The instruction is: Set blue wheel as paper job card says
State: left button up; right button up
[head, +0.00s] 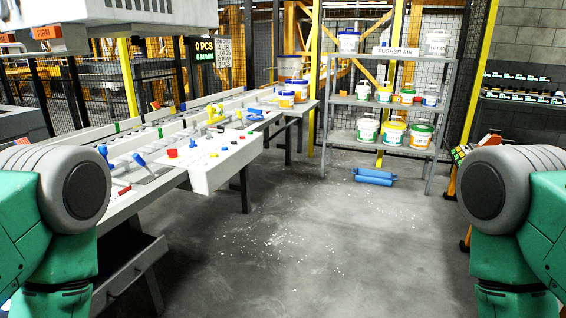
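A light grey control box (226,168) stands at the front edge of the long bench on the left. I cannot make out a paper job card for sure. Neither of my grippers is in view; only my green and grey arm links show at the left and right edges.
Blue-handled tools (139,159) lie on the bench (125,200), with pails (286,99) at its far end. A grey shelf (393,104) with several pails stands at the back right. Blue rolls (374,176) lie beneath it. The middle floor is clear except for white scraps.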

aim_at(256, 112)
jog(key=i+l+z, duration=0.3)
jog(key=i, duration=0.7)
jog(key=i+l+z, duration=0.1)
jog(key=i+z, duration=0.25)
jog(key=i, duration=0.65)
jog(key=i+u, duration=0.15)
jog(key=i, duration=0.55)
jog(key=i+u, duration=0.15)
jog(key=i, duration=0.5)
jog(key=i+l+u, duration=0.15)
jog(key=i, duration=0.55)
jog(key=i+j+u, duration=0.1)
jog(key=i+u, duration=0.4)
jog(key=i+l+u, duration=0.2)
jog(key=i+u, duration=0.3)
jog(key=i, duration=0.15)
jog(key=i+l+u, duration=0.5)
jog(key=k+l, duration=0.25)
jog(key=l, duration=0.15)
jog(key=k+l, duration=0.2)
jog(key=l, duration=0.2)
jog(key=k+l, duration=0.25)
jog(key=l, duration=0.15)
